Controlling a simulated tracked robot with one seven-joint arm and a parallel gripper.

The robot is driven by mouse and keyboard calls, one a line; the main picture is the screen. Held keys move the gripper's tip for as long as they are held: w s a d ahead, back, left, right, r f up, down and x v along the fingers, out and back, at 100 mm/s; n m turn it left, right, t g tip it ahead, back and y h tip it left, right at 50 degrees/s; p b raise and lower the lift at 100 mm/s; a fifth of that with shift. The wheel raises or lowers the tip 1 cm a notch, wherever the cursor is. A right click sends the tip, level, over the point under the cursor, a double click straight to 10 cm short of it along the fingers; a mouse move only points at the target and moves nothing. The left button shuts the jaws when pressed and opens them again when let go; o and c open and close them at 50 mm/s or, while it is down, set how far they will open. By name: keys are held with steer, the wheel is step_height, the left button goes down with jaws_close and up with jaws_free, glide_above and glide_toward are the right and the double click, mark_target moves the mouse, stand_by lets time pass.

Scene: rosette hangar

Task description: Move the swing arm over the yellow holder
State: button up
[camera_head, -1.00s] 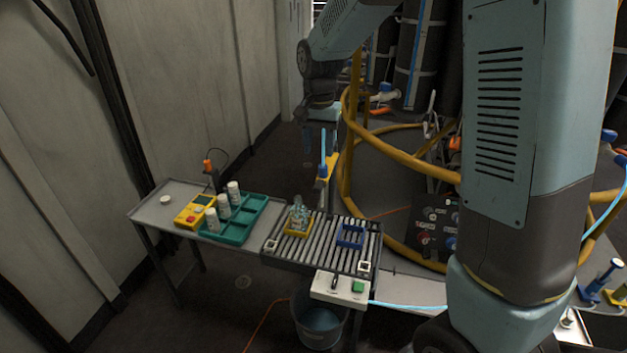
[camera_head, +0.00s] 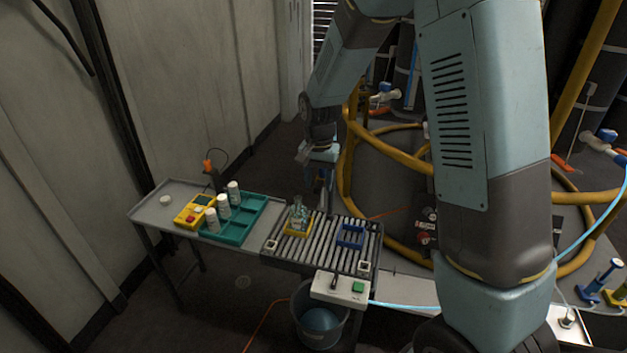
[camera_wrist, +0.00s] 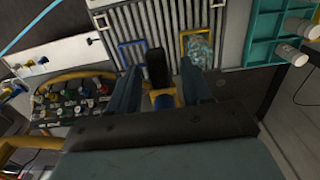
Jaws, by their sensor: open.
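The yellow holder (camera_head: 297,231) sits on the roller conveyor with a clear glass flask (camera_head: 298,215) in it. It also shows at the top of the wrist view (camera_wrist: 184,44). My gripper (camera_head: 324,203) points down at the conveyor's back edge, behind the two holders. In the wrist view its fingers (camera_wrist: 160,75) are apart. Between them show a dark block (camera_wrist: 156,68) and blue and yellow parts below it, which appear to be the swing arm. I cannot tell whether the fingers touch it. In the head view my gripper hides most of it.
A blue holder (camera_head: 350,238) stands on the conveyor (camera_head: 325,240), right of the yellow one. A teal tray (camera_head: 238,232) with white bottles and a yellow device (camera_head: 195,211) are to the left. A switch box (camera_head: 340,289) is at the conveyor's front. Yellow hoses curve behind.

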jaws_close()
stand_by(0.3)
